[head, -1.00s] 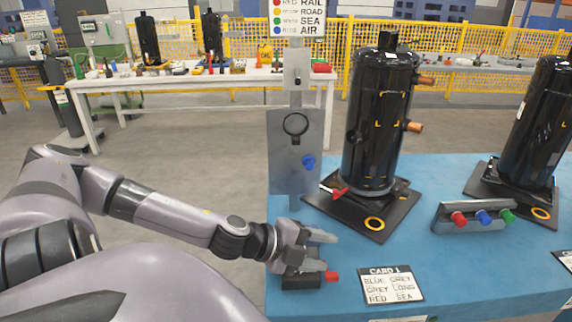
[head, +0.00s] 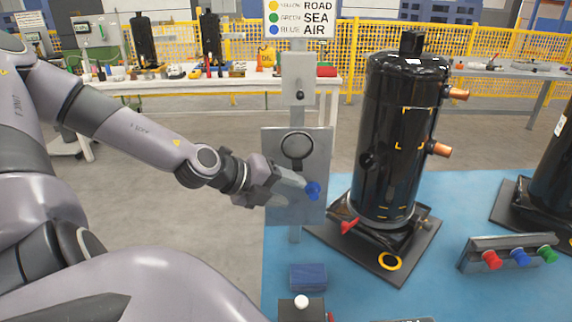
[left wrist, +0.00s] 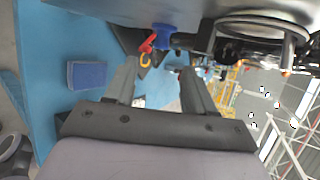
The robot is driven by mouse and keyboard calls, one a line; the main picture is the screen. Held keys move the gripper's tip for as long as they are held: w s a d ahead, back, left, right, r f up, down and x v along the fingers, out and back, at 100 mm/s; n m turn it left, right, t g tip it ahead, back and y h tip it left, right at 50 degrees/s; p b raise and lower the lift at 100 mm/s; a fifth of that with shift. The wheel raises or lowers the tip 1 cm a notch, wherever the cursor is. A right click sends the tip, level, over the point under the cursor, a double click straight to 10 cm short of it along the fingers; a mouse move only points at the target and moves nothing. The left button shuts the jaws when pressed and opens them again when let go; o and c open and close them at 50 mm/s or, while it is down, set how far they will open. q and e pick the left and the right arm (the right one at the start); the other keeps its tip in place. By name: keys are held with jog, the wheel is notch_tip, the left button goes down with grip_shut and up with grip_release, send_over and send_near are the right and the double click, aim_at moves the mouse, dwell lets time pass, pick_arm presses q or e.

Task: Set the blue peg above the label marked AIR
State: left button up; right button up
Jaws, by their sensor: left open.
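A blue peg (head: 313,190) sticks out of the lower right of a grey upright panel (head: 285,210). It also shows in the left wrist view (left wrist: 163,34), ahead of the fingers. My left gripper (head: 285,188) is open and empty, with its fingers pointing at this peg from the left; whether they touch it I cannot tell. The fingers show apart in the left wrist view (left wrist: 158,70). Another blue peg (head: 521,257) sits in a grey rack (head: 480,246) between a red and a green one. The word AIR (head: 319,30) stands beside a blue dot on the sign. My right gripper is not in view.
A black compressor (head: 398,145) with a red-handled valve (head: 349,226) stands right of the panel. A blue block (head: 308,277) and a black box with a white knob (head: 301,305) are below the panel. The blue tabletop (head: 435,205) is bare between compressor and rack.

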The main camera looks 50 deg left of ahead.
aim_at(310, 195)
pick_arm(q)
jog(key=shift+b+x, duration=0.3)
jog(key=shift+x, duration=0.65)
jog(key=x, duration=0.1)
jog(key=b+x, duration=0.1)
jog(key=x, duration=0.1)
jog(key=b+x, duration=0.1)
jog(key=shift+w+a+f, duration=0.15)
jog(key=shift+w+a, duration=0.1)
jog(key=shift+w, duration=0.05)
jog(key=shift+w+d+f, duration=0.1)
jog(key=shift+w+d, duration=0.05)
jog(key=shift+w, duration=0.15)
grip_shut()
